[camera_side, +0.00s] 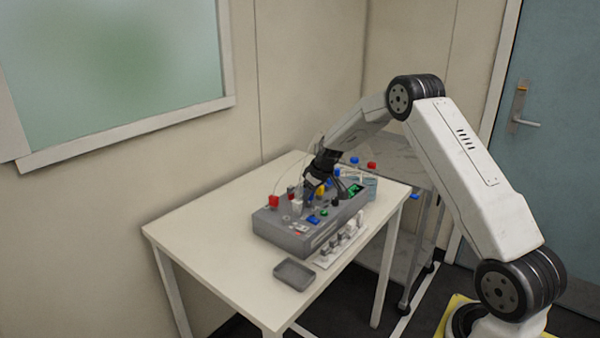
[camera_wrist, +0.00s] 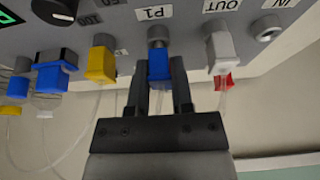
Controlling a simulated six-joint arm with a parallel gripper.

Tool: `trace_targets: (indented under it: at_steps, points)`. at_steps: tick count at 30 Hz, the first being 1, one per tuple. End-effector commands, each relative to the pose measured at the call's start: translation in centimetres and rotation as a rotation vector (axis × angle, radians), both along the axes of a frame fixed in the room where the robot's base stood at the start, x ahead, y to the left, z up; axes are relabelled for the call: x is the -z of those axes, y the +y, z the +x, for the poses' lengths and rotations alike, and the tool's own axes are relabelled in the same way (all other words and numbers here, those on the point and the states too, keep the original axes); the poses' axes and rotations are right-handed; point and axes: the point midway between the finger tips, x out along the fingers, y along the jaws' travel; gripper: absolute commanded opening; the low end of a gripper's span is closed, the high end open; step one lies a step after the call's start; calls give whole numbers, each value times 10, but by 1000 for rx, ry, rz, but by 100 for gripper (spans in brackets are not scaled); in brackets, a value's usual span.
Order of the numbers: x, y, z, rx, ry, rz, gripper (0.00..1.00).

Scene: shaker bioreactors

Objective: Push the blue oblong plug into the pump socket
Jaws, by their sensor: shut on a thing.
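The blue oblong plug (camera_wrist: 159,66) is between the fingers of my gripper (camera_wrist: 160,75) in the wrist view. My gripper is shut on it. The plug sits right at the pump socket (camera_wrist: 158,36) under the label P1, in line with it. Part of the grey socket shows above the plug, and I cannot tell how deep the plug sits. In the side view my gripper (camera_side: 318,185) is at the back of the grey device (camera_side: 290,238), and the held plug cannot be made out there.
In the wrist view a yellow plug (camera_wrist: 101,64) and a blue plug (camera_wrist: 50,77) with tubes are left of my gripper. A white plug (camera_wrist: 222,55) is close on its right, with a red piece behind. A grey tray (camera_side: 294,274) lies on the table (camera_side: 190,240).

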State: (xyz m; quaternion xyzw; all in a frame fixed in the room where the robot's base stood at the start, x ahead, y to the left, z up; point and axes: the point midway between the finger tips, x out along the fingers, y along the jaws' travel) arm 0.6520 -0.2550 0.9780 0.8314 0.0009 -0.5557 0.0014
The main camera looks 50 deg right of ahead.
Motion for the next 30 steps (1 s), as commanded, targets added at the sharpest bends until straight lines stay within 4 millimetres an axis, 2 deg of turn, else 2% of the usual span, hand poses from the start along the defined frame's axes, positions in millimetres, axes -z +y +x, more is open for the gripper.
trace_targets:
  at_steps: [30]
  points:
    - [9, 0, 0, -1, 0, 0, 0]
